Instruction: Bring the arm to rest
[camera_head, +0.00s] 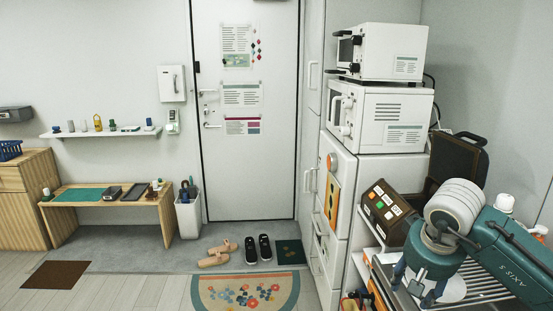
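My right arm (512,255), teal with a pale ribbed joint, comes in from the right edge. My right gripper (414,289) points down over a metal rack at the lower right. Its fingers look spread apart, and I see nothing held between them. My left arm and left gripper are not in view.
Close by the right arm are a brown box with coloured buttons (386,212), a dark case (457,165) and a wire rack (478,290). White appliances (392,117) stand behind. Shoes (258,248) and a patterned mat (246,292) lie before the door (246,180).

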